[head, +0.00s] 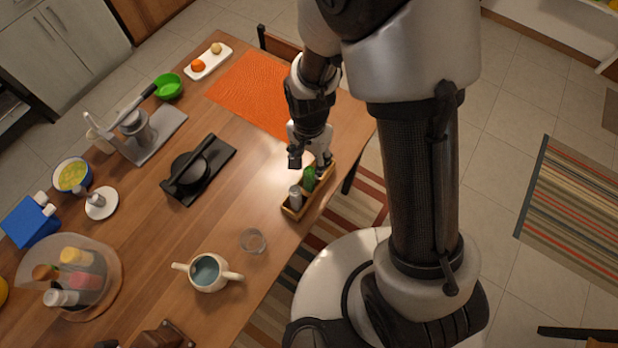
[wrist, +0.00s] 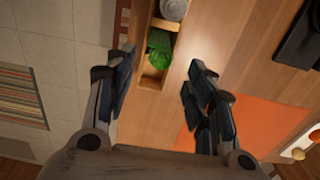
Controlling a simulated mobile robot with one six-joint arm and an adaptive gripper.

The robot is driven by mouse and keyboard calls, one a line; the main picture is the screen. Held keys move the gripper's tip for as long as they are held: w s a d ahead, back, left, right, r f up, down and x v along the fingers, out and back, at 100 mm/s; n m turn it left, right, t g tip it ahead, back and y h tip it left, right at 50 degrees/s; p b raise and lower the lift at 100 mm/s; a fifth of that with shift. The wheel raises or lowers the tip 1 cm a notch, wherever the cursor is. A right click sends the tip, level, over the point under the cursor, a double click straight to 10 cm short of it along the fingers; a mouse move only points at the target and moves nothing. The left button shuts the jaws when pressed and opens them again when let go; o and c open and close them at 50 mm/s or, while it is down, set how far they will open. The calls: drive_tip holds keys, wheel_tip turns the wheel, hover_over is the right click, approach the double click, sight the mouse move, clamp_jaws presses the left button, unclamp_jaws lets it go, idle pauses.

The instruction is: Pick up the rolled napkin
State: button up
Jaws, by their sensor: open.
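I cannot clearly make out a rolled napkin. A green item (head: 309,179) stands in a narrow wooden caddy (head: 291,213) at the table's right edge; whether it is the napkin I cannot tell. It also shows in the wrist view (wrist: 158,45), top centre, inside the caddy (wrist: 152,84). My gripper (head: 310,160) is at the caddy's far end, close to the green item. In the wrist view, my gripper (wrist: 162,75) is open with nothing between its fingers, and the green item lies just beyond the fingertips.
A grey-topped shaker (head: 295,197) stands in the caddy's near end. A clear glass (head: 252,241) and a cream pot (head: 208,272) stand nearby. A black tray (head: 220,154) and an orange mat (head: 245,95) lie farther off. Bare table separates the caddy and black tray.

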sight(309, 170)
wheel_tip(309, 170, down, 8)
drive_tip(key=b, duration=0.2)
drive_tip(key=shift+w+f+b, duration=0.1)
drive_tip(key=shift+f+b, duration=0.05)
drive_tip(key=shift+b, duration=0.15)
drive_tip(key=shift+c, duration=0.6)
drive_tip(key=c, duration=0.9)
drive_tip(key=shift+o, duration=0.2)
drive_tip(key=shift+r, duration=0.2)
